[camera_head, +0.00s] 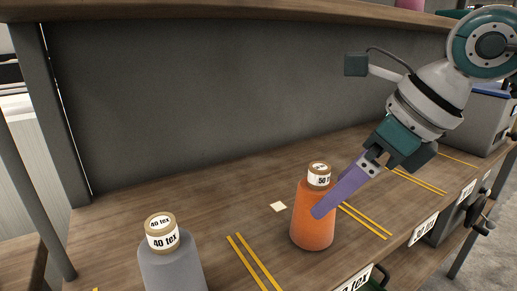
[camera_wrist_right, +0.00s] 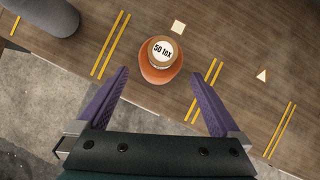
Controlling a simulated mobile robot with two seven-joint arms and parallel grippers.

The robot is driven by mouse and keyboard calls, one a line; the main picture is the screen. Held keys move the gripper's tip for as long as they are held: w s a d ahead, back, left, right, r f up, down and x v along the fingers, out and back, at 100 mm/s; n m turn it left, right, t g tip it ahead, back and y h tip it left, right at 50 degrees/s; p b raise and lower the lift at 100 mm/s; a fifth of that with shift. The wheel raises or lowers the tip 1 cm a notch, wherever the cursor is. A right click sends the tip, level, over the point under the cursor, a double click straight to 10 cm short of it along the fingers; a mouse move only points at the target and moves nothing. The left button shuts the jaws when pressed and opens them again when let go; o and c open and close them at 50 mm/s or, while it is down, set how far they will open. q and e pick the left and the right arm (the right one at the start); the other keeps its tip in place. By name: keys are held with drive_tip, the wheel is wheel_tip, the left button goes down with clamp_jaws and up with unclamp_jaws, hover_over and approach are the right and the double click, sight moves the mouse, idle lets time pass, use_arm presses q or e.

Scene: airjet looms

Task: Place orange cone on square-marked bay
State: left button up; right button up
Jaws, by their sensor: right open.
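The orange cone (camera_head: 312,232), with a "50 tex" label on top, stands upright on the wooden shelf. In the right wrist view the orange cone (camera_wrist_right: 161,74) is between two double yellow lines, in the same bay as a pale square mark (camera_wrist_right: 179,27). The square mark (camera_head: 278,207) lies just behind and left of it. My right gripper (camera_head: 318,210) is open, its purple fingers spread either side of the cone; one finger overlaps its right side in the head view. In the wrist view the gripper (camera_wrist_right: 160,73) shows a gap on both sides. My left gripper is out of view.
A grey "40 tex" cone (camera_head: 171,267) stands in the bay to the left, also in the wrist view (camera_wrist_right: 45,15). A pale triangle mark (camera_wrist_right: 262,75) lies in the empty bay to the right. A grey back panel (camera_head: 220,90) rises behind; a grey box (camera_head: 485,120) stands at the right.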

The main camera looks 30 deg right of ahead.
drive_tip(key=shift+v, duration=2.7)
